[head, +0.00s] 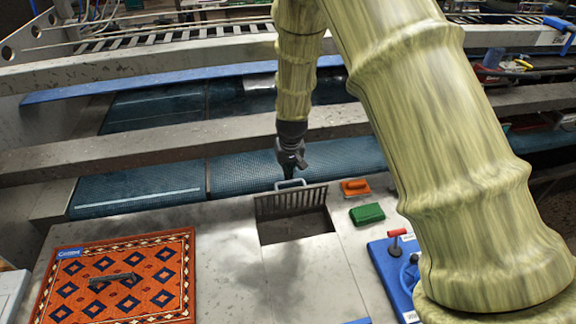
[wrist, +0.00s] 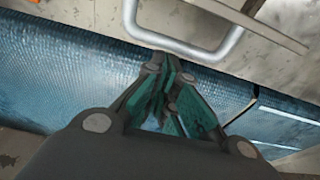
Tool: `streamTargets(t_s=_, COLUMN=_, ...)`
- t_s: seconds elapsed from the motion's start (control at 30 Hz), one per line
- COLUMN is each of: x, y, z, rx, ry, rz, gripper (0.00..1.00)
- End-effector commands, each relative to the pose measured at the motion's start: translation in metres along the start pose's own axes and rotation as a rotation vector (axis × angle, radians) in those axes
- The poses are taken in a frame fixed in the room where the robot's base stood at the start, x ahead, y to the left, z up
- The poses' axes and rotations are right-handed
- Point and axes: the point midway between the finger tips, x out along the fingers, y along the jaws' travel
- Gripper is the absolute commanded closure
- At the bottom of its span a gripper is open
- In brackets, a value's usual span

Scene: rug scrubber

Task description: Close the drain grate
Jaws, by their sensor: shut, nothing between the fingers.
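The drain grate (head: 291,203) is a grey barred panel. It stands raised at the far edge of a dark square opening (head: 295,228) in the grey surface. A pale loop handle (head: 290,183) is at its top. My gripper (head: 288,176) is shut and empty, right by this handle on its far side. In the wrist view my shut fingertips (wrist: 170,62) are close to the bent handle bar (wrist: 195,50). I cannot tell if they touch it.
An orange patterned rug (head: 120,280) with a dark tool on it lies at left. An orange brush (head: 355,187), a green brush (head: 367,214) and a blue board (head: 385,265) are at right. Blue mesh belts (head: 135,190) lie behind.

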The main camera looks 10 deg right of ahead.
Motion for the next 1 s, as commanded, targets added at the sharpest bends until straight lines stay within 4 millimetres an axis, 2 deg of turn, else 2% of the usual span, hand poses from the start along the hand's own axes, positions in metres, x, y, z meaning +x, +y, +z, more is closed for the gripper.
streamTargets(t_s=0.47, x=0.0, y=0.001, z=0.001, rx=0.001, ry=0.006, rz=0.0, gripper=1.0)
streamTargets(t_s=1.0, x=-0.004, y=0.013, z=0.007, rx=0.017, ry=0.108, rz=0.006, gripper=1.0)
